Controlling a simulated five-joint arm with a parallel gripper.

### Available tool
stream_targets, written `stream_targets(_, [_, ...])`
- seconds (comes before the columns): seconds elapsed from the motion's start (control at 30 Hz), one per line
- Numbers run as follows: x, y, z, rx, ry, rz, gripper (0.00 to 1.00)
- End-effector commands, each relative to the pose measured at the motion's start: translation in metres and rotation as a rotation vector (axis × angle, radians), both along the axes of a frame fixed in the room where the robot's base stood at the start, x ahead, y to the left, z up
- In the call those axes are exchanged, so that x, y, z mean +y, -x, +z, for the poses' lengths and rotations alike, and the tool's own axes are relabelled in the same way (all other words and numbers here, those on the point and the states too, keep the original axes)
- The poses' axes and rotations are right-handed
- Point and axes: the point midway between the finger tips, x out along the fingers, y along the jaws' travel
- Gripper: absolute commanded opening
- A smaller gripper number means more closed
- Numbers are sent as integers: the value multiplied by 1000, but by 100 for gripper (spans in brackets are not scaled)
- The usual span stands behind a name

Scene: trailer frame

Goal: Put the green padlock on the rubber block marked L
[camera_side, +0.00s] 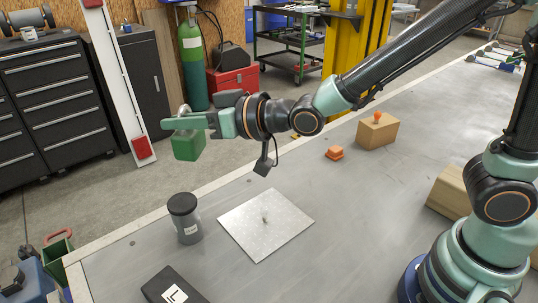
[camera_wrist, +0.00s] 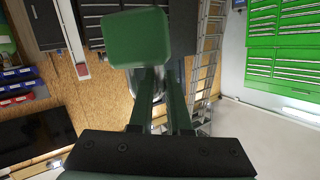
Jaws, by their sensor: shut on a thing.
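The green padlock (camera_side: 188,145) hangs at the tip of my gripper (camera_side: 186,122), high above the far left edge of the table. My gripper is shut on its shackle, and the green body is below the fingers in the side view. In the wrist view the padlock (camera_wrist: 137,37) is past the ends of the gripper's fingers (camera_wrist: 160,75). The black rubber block marked L (camera_side: 172,289) lies on the table at the bottom of the side view, partly cut off by the frame. It is apart from the padlock and bears nothing that I can see.
A grey canister with a black lid (camera_side: 185,222) stands near the left table edge, close to the block. A light metal plate (camera_side: 266,222) lies to its right. An orange piece (camera_side: 335,153) and a wooden block with an orange knob (camera_side: 377,131) are farther back.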

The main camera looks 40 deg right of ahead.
Motion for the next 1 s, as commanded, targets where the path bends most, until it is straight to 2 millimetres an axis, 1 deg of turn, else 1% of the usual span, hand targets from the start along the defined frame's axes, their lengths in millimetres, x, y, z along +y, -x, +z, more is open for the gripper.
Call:
stream_targets(0.03, [26,13,5,-5,-4,56,0])
stream_targets(0.1, [54,30,7,-4,-5,121,0])
stream_targets(0.2, [91,56,12,-4,-6,208,0])
stream_targets(0.3, [120,81,15,-1,-6,280,0])
stream_targets(0.4, [141,101,17,0,-8,335,0])
stream_targets(0.5, [153,114,19,0,-7,370,0])
stream_targets(0.57, [158,119,19,1,-7,383,0])
stream_targets(0.67, [161,123,12,3,-6,393,0])
stream_targets(1.0, [161,123,-57,7,-2,391,0])
